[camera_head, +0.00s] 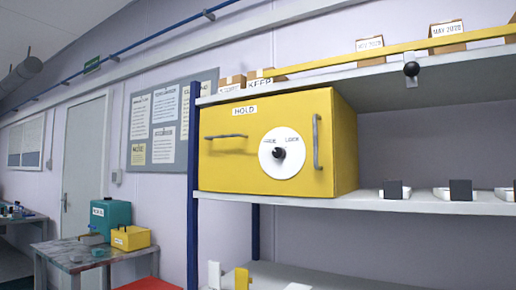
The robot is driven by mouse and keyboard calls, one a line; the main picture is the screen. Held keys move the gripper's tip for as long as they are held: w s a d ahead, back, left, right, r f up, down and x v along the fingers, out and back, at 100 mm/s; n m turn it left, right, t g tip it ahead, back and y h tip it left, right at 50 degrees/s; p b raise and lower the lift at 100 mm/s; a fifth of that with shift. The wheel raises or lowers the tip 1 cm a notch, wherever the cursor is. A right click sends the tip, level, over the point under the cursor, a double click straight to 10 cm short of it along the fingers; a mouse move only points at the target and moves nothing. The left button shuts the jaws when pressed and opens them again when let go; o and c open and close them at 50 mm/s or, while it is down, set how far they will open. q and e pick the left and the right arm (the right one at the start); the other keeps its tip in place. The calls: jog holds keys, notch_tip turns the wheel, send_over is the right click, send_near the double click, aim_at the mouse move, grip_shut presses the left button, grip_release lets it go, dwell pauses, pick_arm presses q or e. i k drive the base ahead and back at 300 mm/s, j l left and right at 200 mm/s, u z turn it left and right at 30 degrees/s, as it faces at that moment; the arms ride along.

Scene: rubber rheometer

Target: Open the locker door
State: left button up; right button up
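The locker (345,140) is a yellow box on the middle shelf, labelled HOLD. Its front door (225,168) looks shut. A round white dial (293,163) with a black knob (279,153) sits right of the door's middle. Of the dial's two words, the right one looks like LOCK; the left is too small to read surely. A grey horizontal bar (226,136) is on the door's left part, and a grey vertical handle (316,141) is near its right edge. Neither of my grippers shows in this view.
Small dark and white blocks (460,190) stand right of the locker on the middle shelf (420,206). A black ball (411,69) shows at the upper shelf's edge (380,79). A blue post (193,230) stands at the left. A table (110,254) holds teal and yellow boxes.

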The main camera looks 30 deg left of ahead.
aim_at(237, 141)
jog(key=i+j, duration=0.1)
jog(key=j, duration=0.35)
jog(key=i+j, duration=0.15)
jog(key=j, duration=0.25)
jog(key=i+j, duration=0.1)
jog(key=j, duration=0.35)
jog(key=i+j+z, duration=0.1)
jog(key=j, duration=0.3)
jog(key=i+j, duration=0.15)
jog(key=j, duration=0.3)
